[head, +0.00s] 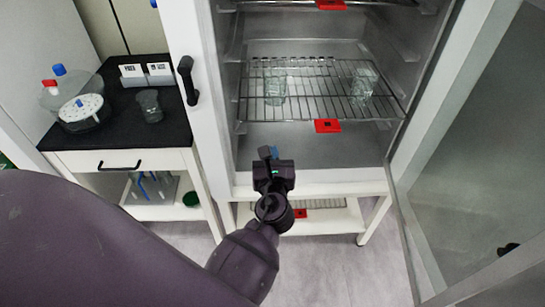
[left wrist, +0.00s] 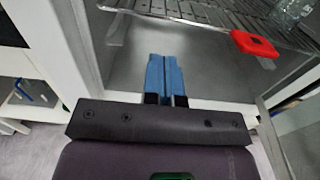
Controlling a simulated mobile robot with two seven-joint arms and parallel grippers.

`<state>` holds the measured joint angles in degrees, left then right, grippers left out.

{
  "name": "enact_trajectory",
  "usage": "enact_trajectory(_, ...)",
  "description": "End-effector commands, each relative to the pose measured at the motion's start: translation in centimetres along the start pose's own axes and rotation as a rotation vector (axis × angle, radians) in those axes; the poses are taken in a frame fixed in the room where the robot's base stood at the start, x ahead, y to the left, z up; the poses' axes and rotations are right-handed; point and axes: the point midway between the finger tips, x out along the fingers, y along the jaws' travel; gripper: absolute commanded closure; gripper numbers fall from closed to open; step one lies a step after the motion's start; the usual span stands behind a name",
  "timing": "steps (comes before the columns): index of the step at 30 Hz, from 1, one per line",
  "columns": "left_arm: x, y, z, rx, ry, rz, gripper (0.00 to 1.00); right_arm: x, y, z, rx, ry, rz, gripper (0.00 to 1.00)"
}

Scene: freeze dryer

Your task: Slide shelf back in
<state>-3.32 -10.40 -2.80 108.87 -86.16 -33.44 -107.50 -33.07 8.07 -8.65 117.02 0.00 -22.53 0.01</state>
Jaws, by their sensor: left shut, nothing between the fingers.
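A wire shelf (head: 310,92) with a red tab (head: 327,126) at its front edge sits inside the open cabinet. Two clear glass vessels (head: 275,88) (head: 363,84) stand on it. In the left wrist view the red tab (left wrist: 254,43) is at the upper right, beyond my fingers. My left gripper (head: 268,153) is shut and empty, below and left of the tab, near the cabinet's front lower edge. Its blue fingers (left wrist: 165,75) are together in the left wrist view. My right gripper is not in view.
Another red tab (head: 331,4) shows on a shelf above. The glass door (head: 470,140) stands open at the right. At the left, a black-topped side table (head: 175,125) holds a beaker (head: 149,106) and a round vessel (head: 84,110). A white stand (head: 340,219) is under the cabinet.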

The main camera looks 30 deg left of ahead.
Motion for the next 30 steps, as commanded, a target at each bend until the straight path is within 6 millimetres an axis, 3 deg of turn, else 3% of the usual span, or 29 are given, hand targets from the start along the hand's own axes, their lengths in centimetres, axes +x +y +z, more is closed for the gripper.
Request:
enact_trajectory(15,8.6,0.0,0.0,-0.002,0.0,0.0,1.0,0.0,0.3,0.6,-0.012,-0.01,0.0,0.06)
enact_trajectory(21,10.0,0.0,-0.1,-0.003,0.001,0.0,1.0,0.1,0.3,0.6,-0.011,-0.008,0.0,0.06)
enact_trajectory(30,10.2,0.0,0.0,-0.002,0.001,0.0,1.0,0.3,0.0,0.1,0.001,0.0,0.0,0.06)
